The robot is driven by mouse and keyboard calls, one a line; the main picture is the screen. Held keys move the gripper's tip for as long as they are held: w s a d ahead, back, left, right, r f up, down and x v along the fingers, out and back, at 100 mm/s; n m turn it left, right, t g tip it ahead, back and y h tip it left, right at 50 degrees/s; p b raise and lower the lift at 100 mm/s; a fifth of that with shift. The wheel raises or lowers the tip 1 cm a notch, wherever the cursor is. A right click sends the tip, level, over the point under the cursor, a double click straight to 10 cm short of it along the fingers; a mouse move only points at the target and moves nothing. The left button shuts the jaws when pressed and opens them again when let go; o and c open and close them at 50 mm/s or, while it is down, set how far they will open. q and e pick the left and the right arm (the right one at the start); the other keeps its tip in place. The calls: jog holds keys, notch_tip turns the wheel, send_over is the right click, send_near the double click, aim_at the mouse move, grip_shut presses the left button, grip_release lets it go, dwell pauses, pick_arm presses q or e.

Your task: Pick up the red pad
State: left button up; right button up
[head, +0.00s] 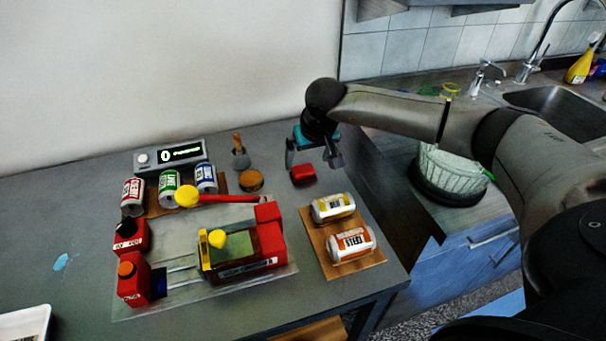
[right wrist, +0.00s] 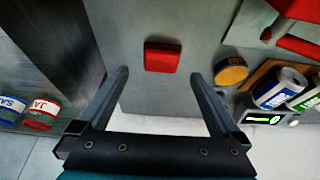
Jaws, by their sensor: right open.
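The red pad (head: 303,174) lies on the grey table near its right edge, below my right gripper in the head view. In the right wrist view the red pad (right wrist: 162,57) is a small rounded block, ahead of and between the two fingers, with nothing touching it. My right gripper (head: 314,158) is open and empty, its fingers pointing down above the table near the pad. Its spread fingers also show in the right wrist view (right wrist: 160,82). My left gripper is not in view.
Left of the pad stand a round amber tin (head: 251,180) and a wooden-handled tool (head: 239,157). Two cans lie on a wooden board (head: 345,271) in front. A red-and-yellow device (head: 240,248) sits on a clear plate. The table edge drops off to the right.

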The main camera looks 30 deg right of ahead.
aim_at(303, 169)
jog(key=shift+w+b+x, duration=0.2)
jog(key=shift+b+x, duration=0.15)
jog(key=shift+x, duration=2.55)
jog(key=shift+a+r, duration=0.1)
jog(key=shift+r, duration=0.05)
jog(key=shift+c, duration=0.2)
jog(key=c, duration=1.3)
jog(key=shift+r, duration=0.1)
notch_tip(303, 169, up, 20)
jog(key=p, duration=0.2)
